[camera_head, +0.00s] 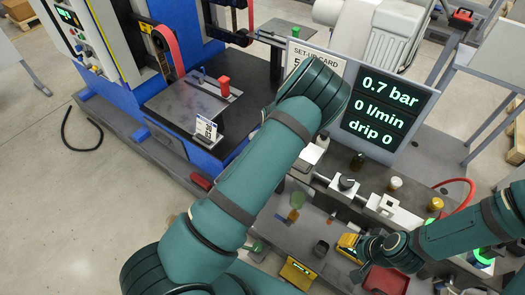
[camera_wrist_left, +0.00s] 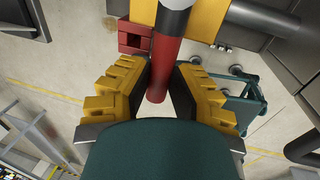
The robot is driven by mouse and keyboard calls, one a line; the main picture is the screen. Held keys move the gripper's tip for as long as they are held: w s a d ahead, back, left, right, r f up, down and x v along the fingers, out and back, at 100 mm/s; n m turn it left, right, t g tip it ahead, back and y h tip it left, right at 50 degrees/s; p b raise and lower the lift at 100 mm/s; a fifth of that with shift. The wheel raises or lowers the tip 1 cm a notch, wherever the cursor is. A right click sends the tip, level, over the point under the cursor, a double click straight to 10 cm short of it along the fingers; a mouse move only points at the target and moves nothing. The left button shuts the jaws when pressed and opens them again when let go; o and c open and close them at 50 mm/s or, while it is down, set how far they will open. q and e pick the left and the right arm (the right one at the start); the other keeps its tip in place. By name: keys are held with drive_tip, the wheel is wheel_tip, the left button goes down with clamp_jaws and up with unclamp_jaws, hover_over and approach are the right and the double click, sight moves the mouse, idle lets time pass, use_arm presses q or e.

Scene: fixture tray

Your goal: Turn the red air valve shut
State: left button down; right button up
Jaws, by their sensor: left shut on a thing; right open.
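In the left wrist view, the red valve handle (camera_wrist_left: 163,66) is a red bar running up to a grey round end and yellow parts. My left gripper (camera_wrist_left: 160,80) has its yellow fingers on either side of this bar and is shut on it. In the head view my left arm crosses the middle; its gripper and the valve cannot be made out there. My right gripper (camera_head: 348,243) is open, low over the bench at lower right, apart from the valve handle. The display (camera_head: 380,110) reads 0.7 bar, 0 l/min, drip 0.
A dark bench with fittings stands at right, with a red hose (camera_head: 468,190) behind my right arm. A red tray (camera_head: 388,280) sits below my right gripper. A blue machine (camera_head: 185,45) stands at upper left. Open floor lies at left.

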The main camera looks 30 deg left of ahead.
use_arm(q)
drive_tip(key=shift+s+d+f, duration=0.1)
drive_tip(key=shift+s+f, duration=0.05)
drive_tip(key=c, duration=0.8)
unclamp_jaws()
drive_tip(key=shift+c, duration=0.2)
wheel_tip(320, 180, up, 12)
drive_tip(key=d, duration=0.2)
drive_tip(key=shift+d, duration=0.15)
drive_tip(key=shift+s+f, duration=0.1)
drive_tip(key=shift+f, duration=0.05)
